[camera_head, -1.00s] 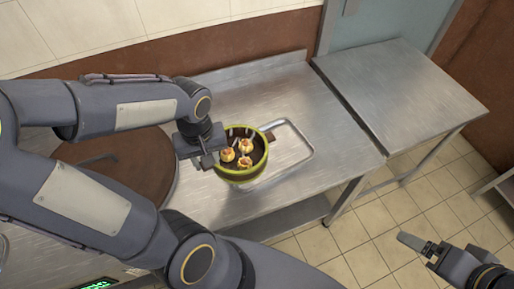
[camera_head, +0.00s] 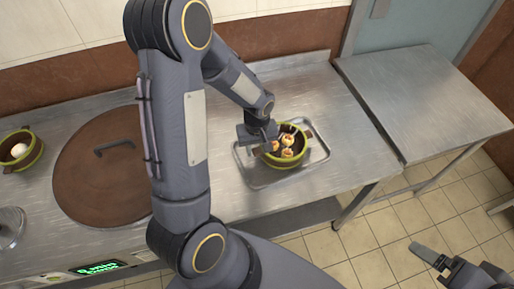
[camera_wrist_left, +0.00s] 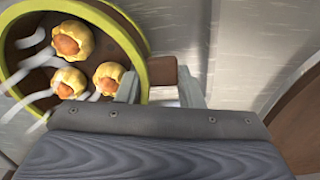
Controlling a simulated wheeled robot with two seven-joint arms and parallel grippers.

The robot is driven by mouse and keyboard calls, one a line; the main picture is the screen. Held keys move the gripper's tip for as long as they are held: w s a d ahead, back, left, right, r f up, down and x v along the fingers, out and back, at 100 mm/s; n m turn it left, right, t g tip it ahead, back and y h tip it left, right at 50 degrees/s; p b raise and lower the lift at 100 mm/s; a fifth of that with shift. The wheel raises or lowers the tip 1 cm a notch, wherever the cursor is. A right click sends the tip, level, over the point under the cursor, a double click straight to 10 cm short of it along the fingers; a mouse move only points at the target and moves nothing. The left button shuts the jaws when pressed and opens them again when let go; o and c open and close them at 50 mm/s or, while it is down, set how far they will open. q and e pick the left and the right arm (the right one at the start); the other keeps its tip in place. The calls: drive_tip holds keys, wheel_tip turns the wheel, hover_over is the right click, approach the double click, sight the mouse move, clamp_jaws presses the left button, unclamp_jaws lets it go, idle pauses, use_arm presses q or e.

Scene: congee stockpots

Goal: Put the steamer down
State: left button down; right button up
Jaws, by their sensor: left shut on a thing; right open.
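The steamer (camera_head: 305,134) is a round green-rimmed basket with brown handles and several yellow buns inside. It is over the metal tray (camera_head: 254,181) on the steel counter; I cannot tell whether it touches the tray. My left gripper (camera_head: 266,146) is shut on its left-hand handle. The left wrist view shows the steamer rim (camera_wrist_left: 143,50) at upper left and the brown handle (camera_wrist_left: 163,71) between the fingers (camera_wrist_left: 160,88). My right gripper (camera_head: 428,252) is open and empty over the floor at lower right.
A brown round lid (camera_head: 90,185) with a dark handle lies on the counter at left. Another green steamer (camera_head: 35,155) with a white bun stands further left. A bare steel table (camera_head: 425,100) adjoins the counter at right.

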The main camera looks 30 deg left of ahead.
use_arm(q)
drive_tip(key=shift+f, duration=0.2)
drive_tip(key=shift+f, duration=0.25)
drive_tip(key=c, duration=1)
unclamp_jaws()
drive_tip(key=shift+r, duration=0.1)
drive_tip(key=shift+r, duration=0.1)
wheel_tip(320, 180, up, 12)
drive_tip(key=s+d+r+m+t+h, duration=0.2)
drive_tip(key=s+d+r+m, duration=0.1)
drive_tip(key=s, duration=0.5)
drive_tip(key=s+d+r+m+t+h, duration=0.1)
drive_tip(key=s+d+r+m+t, duration=0.2)
drive_tip(key=s+r, duration=0.3)
drive_tip(key=shift+s+r+m+t+h+p, duration=0.35)
drive_tip(key=shift+s+m, duration=0.25)
drive_tip(key=shift+s, duration=0.45)
drive_tip(key=shift+f, duration=0.1)
